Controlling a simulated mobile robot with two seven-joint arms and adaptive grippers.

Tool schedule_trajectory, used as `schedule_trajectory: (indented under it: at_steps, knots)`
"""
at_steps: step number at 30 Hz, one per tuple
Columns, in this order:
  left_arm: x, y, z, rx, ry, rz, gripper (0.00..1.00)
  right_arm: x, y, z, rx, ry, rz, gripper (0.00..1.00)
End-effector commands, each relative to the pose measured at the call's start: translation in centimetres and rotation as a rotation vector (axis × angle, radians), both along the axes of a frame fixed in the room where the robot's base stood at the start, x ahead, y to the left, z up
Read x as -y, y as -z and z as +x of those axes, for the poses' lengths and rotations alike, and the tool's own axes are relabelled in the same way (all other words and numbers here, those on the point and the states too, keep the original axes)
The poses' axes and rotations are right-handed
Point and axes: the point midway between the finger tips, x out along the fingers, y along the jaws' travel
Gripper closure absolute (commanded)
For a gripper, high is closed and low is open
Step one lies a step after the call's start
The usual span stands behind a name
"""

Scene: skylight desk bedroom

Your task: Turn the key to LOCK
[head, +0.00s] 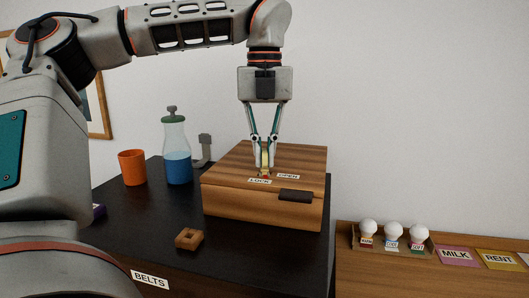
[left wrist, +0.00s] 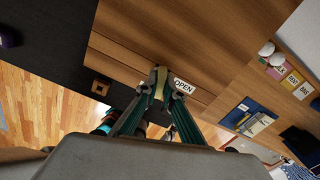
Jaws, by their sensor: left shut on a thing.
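A wooden box (head: 225,210) stands on the black desk top. Its lid carries two white labels, LOCK (head: 260,181) and OPEN (head: 288,176), and a dark catch (head: 295,195) sits at its front edge. A yellow key (head: 265,160) stands up from the lid close to the labels. My left gripper (head: 265,142) points straight down over the lid and is shut on the key. In the left wrist view the key (left wrist: 160,78) shows between the fingertips, beside the OPEN label (left wrist: 183,86). The LOCK label is hidden there. My right gripper is not in view.
An orange cup (head: 132,168), a bottle with blue liquid (head: 178,160) and a grey bracket-like thing (head: 204,149) stand left of the box. A small wooden square ring (head: 189,239) lies in front. White bulbs in a tray (head: 394,246) stand on the lower surface at right.

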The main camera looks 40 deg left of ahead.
Motion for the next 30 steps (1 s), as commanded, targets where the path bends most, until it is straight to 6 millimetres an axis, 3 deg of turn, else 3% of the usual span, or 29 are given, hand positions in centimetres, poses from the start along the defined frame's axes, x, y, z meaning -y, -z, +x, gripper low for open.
schedule_trajectory:
  at_steps: [30]
  knots:
    - [0.0, -0.1, 0.0, 0.002, 0.144, 0.001, 1.0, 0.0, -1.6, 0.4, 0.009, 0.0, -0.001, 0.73]
